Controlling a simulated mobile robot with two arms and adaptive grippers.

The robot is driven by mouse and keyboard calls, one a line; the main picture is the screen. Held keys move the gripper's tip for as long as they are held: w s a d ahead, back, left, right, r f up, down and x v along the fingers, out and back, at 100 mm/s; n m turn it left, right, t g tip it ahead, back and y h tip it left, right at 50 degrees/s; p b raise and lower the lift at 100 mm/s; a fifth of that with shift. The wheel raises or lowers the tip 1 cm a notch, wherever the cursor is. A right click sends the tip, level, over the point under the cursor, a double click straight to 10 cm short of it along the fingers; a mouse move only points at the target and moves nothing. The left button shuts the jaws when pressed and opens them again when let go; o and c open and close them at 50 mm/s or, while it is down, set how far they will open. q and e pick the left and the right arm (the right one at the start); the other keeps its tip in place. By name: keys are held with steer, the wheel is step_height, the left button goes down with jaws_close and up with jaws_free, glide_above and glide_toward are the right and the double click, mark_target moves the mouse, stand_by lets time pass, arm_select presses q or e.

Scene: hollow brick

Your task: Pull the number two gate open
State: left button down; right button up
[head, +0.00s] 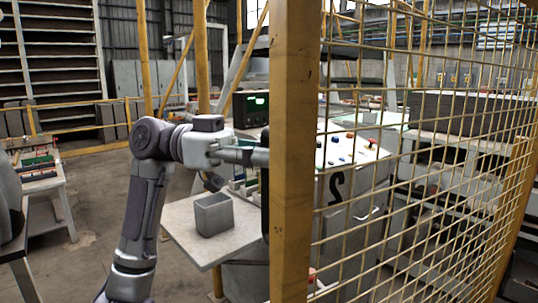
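A yellow mesh gate (408,160) fills the right side of the head view. Its thick yellow upright (294,150) stands close in front of me, near the middle. A black figure 2 (337,186) shows through the mesh, on a pale cabinet (345,215) behind it. My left arm comes in from the left and reaches right to the upright. The end of my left gripper (264,158) is mostly hidden behind the upright, so I cannot see its fingers or whether they touch anything. My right gripper is not in view.
A pale table (180,229) with a grey open box (214,214) stands left of the upright, below my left forearm. A control panel with coloured buttons (349,135) is behind the mesh. A workbench (40,180) stands at far left. Bare floor lies between.

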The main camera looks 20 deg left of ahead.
arm_select(q)
steer(key=shift+f, duration=0.1)
steer(key=c, duration=1.1)
jaws_free()
steer(key=shift+s+a, duration=0.15)
steer(key=shift+c, duration=0.2)
steer(key=w+a, duration=0.1)
steer(key=a, duration=1.1)
